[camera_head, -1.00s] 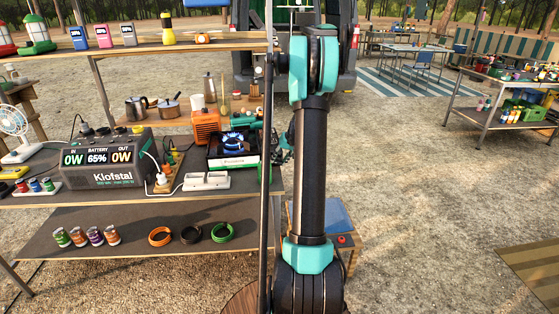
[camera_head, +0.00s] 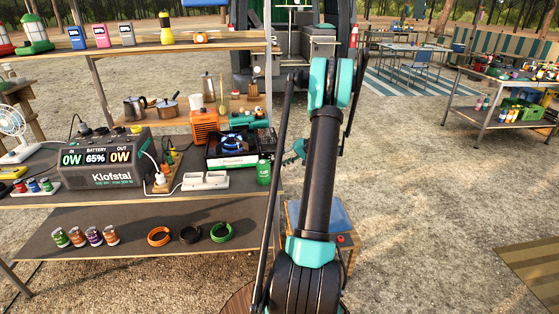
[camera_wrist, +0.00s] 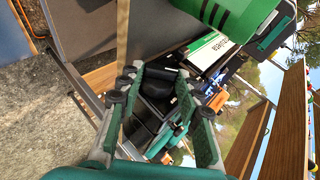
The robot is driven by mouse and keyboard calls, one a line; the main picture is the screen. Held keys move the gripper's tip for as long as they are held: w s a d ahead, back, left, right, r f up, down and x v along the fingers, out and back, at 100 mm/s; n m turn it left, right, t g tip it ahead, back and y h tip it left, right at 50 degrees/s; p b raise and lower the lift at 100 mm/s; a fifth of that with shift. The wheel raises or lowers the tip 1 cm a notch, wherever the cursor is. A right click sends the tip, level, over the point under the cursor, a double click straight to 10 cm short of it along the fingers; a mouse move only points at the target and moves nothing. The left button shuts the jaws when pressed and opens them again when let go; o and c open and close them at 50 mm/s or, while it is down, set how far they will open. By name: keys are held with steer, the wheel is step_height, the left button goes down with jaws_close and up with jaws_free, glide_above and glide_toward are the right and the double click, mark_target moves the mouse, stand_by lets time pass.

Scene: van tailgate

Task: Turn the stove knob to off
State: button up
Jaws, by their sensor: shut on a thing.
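The camp stove (camera_head: 232,160) stands on the middle shelf at its right end, with a blue flame on its burner. Its white side with green print shows in the wrist view (camera_wrist: 212,50), with blue beyond it. My gripper (camera_head: 293,153) is to the right of the stove in the head view, partly hidden by my arm. In the wrist view its two fingers (camera_wrist: 160,95) stand on either side of a dark thing (camera_wrist: 160,76), and it is shut on that. I cannot tell whether this is the stove knob. No knob shows clearly in the head view.
A green canister (camera_head: 263,172) stands at the shelf's front right corner, close by my gripper in the wrist view (camera_wrist: 240,14). A white power strip (camera_head: 206,180) and a power station (camera_head: 105,160) are to the left. A blue-topped box (camera_head: 328,213) stands below right.

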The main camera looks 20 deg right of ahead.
steer(key=y, duration=0.1)
steer(key=t+y, duration=0.1)
steer(key=y, duration=0.1)
steer(key=shift+d+f+m+t, duration=0.3)
steer(key=shift+f+m, duration=0.1)
steer(key=shift+f+m+t+y, duration=0.15)
steer(key=shift+m+t+y, duration=0.25)
steer(key=shift+y, duration=0.45)
steer(key=shift+f+m+t+y, duration=0.15)
steer(key=shift+m+t+y, duration=0.2)
steer(key=shift+y, duration=0.5)
steer(key=o, duration=1.1)
